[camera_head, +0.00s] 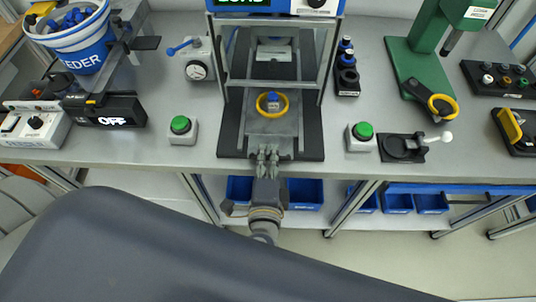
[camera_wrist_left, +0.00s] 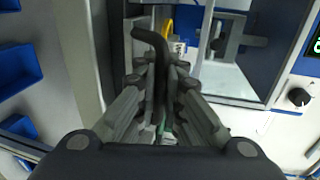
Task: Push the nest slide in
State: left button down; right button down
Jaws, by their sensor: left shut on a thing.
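The nest slide (camera_head: 268,128) is a grey plate in the middle of the bench, sticking out of the framed station toward its front edge. A yellow ring with a small blue part (camera_head: 272,101) inside sits on it. My left gripper (camera_head: 268,152) is at the slide's front end and is shut on its dark handle (camera_wrist_left: 156,50), which stands between the fingers in the left wrist view. The yellow ring shows partly beyond the fingers there. The fingers hide much of the handle in the head view. My right gripper is not in view.
Two green buttons (camera_head: 180,125) (camera_head: 363,131) flank the station. A black rack (camera_head: 347,75) and green press (camera_head: 422,62) stand right. Blue bins hang below the bench.

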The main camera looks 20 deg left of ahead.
aim_at(270, 107)
pick_arm(q)
jog(key=r+x, duration=0.1)
jog(key=x, duration=0.4)
jog(key=r+p+x, duration=0.1)
jog(key=x, duration=0.4)
jog(key=r+p+x, duration=0.1)
jog(key=x, duration=0.4)
jog(key=shift+w+a+r, duration=0.15)
jog(key=shift+w+a, duration=0.05)
jog(key=shift+w, duration=0.4)
jog(key=c, duration=2)
grip_release()
jog(key=shift+s, duration=0.2)
jog(key=v, duration=1.1)
jog(key=shift+s+d, duration=0.2)
jog(key=shift+s, duration=0.1)
